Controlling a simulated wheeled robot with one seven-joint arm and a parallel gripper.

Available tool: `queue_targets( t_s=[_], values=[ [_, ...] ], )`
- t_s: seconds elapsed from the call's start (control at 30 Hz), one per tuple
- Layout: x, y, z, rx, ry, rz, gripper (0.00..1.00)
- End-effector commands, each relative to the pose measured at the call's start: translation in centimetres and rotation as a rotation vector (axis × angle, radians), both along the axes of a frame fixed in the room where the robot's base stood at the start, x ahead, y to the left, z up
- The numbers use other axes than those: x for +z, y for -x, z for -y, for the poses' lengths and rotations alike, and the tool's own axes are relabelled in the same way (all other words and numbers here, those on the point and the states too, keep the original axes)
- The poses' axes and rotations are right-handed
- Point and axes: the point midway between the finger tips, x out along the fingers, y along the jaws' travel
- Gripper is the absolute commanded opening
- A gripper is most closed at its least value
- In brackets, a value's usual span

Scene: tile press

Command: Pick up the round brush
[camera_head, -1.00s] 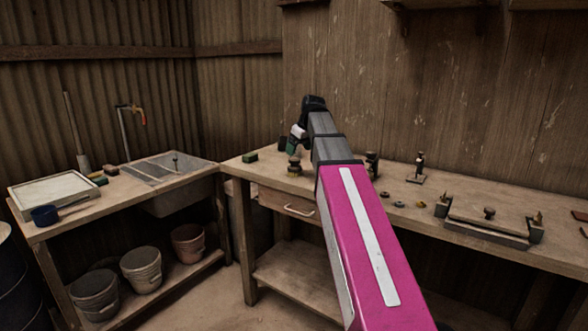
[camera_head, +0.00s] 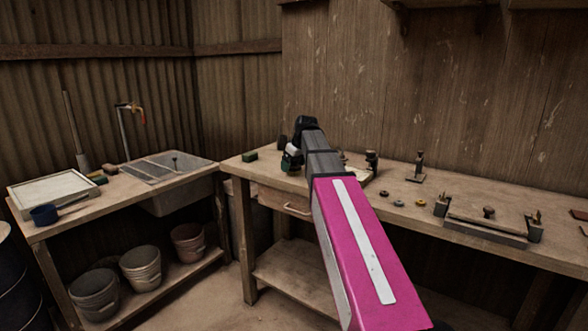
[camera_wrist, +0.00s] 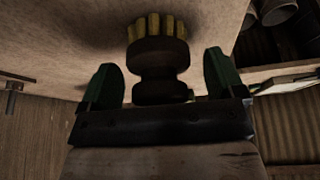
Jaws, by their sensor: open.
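The round brush (camera_wrist: 158,62) shows in the wrist view, with a dark turned handle and a ring of yellowish bristles. Its handle lies between the two green fingers of my gripper (camera_wrist: 162,82), with a gap to each finger. My gripper is open. In the head view my gripper (camera_head: 291,160) is low over the left part of the workbench. There my gripper and arm hide the brush.
The wooden workbench (camera_head: 418,217) runs along the back wall. A green block (camera_head: 250,156) lies left of my gripper. A tile press (camera_head: 488,222) and a dark stamp (camera_head: 418,169) stand to the right. A sink (camera_head: 180,189) is at the left.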

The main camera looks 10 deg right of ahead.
Motion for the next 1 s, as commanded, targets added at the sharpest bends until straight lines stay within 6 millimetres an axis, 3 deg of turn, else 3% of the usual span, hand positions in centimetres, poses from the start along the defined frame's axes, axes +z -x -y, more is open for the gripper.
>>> queue_targets(
  t_s=[0.03, 0.17, 0.27, 0.67, 0.93, 1.0],
  values=[
    [0.0, 0.0, 0.0, 0.0, 0.0, 0.0, 0.82],
    [0.0, 0.0, 0.0, 0.0, 0.0, 0.0, 0.39],
    [0.0, 0.0, 0.0, 0.0, 0.0, 0.0, 0.32],
    [0.7, 0.0, 0.0, 0.0, 0.0, 0.0, 0.32],
    [4.3, -0.1, 0.0, 0.0, -0.001, 0.001, 0.32],
    [5.0, 1.0, -1.4, 0.003, 0.0, 0.001, 0.32]
  ],
)
